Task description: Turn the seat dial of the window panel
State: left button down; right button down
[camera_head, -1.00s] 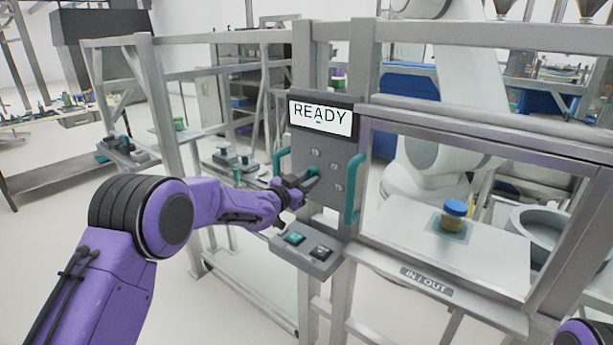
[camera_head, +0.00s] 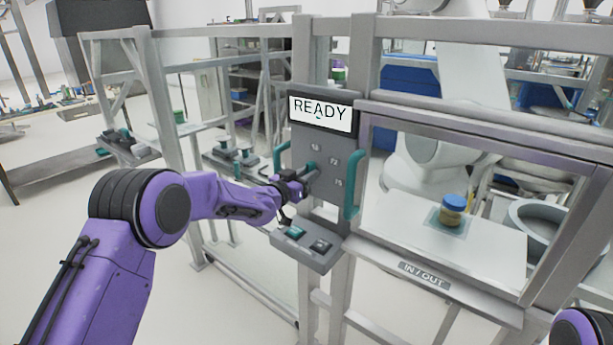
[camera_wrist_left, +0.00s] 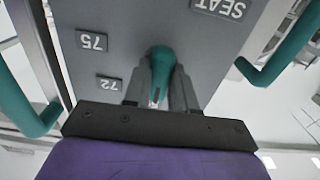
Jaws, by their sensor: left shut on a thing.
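The grey window panel (camera_head: 326,205) is mounted on a frame post, with a screen reading "READY" (camera_head: 320,113) above it. My left gripper (camera_head: 307,174) reaches the panel from the left and is shut on the teal seat dial (camera_head: 312,165). In the left wrist view the teal dial (camera_wrist_left: 161,66) sits between my two dark fingers (camera_wrist_left: 160,92). The labels "SEAT" (camera_wrist_left: 218,8), "75" (camera_wrist_left: 92,41) and "72" (camera_wrist_left: 109,83) appear upside down around it. The fingers hide part of the dial. My right gripper is not in view.
Teal handles flank the panel, left (camera_head: 279,158) and right (camera_head: 353,184). A button box (camera_head: 309,246) juts out below. To the right, a jar with a blue lid (camera_head: 452,211) stands on a white shelf (camera_head: 404,221) behind the "IN / OUT" window frame.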

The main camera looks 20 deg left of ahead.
pick_arm(q)
jog(key=c, duration=0.9)
grip_release()
jog(key=shift+a, duration=0.1)
jog(key=b+v, duration=0.4)
jog(key=v, duration=0.6)
jog(key=shift+s+a, duration=0.1)
jog(key=shift+s, duration=0.15)
jog(key=shift+r, duration=0.1)
